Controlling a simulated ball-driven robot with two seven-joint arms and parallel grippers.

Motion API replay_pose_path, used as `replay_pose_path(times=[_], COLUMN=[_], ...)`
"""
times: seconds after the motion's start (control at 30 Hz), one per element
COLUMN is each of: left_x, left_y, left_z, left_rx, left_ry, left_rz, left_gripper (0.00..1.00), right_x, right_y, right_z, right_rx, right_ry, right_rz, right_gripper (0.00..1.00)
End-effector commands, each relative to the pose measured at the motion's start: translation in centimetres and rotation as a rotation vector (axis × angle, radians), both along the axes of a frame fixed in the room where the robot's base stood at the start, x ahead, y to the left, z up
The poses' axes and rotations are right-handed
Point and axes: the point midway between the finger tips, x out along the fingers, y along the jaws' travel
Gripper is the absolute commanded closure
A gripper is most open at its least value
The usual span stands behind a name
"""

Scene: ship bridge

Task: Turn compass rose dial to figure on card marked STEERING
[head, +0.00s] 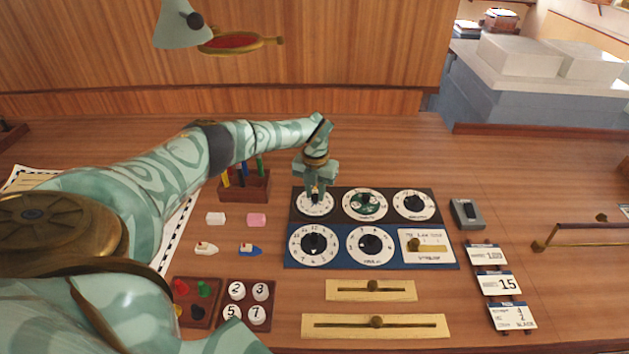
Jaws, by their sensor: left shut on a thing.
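My left gripper (316,190) reaches down onto the upper left dial (315,207) and is shut on its knob, which it mostly hides. This white dial has small marks round its edge, too small to read. To its right are a dial with a green centre (365,204) and another white dial with a black knob (414,204). I cannot tell for sure which is the compass rose dial. Three cards stand at the right: one seems to read 100 (487,254), one 15 (499,283), one has several lines (512,316). Their small labels are unreadable. My right gripper is not in view.
A blue panel (342,262) below carries two larger dials and a white plate with a brass lever (427,244). Brass sliders (375,322) lie nearer. A pen holder (245,187), blocks and toy boats sit left. A grey box (467,213) stands right.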

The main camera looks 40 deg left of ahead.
Motion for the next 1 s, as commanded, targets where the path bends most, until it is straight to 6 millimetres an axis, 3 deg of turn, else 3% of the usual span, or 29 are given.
replay_pose_path(times=[0.5, 1.0], left_x=[0.1, 0.1], left_y=[0.0, 0.1], left_z=[0.2, 0.1], left_rx=[0.001, 0.001], left_ry=[-0.003, -0.004], left_rz=[0.405, 0.528], left_gripper=[1.0, 1.0], right_x=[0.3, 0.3], right_y=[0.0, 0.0], right_z=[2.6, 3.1], right_rx=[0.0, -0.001], right_ry=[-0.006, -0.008], right_rz=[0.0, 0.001], right_gripper=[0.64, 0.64])
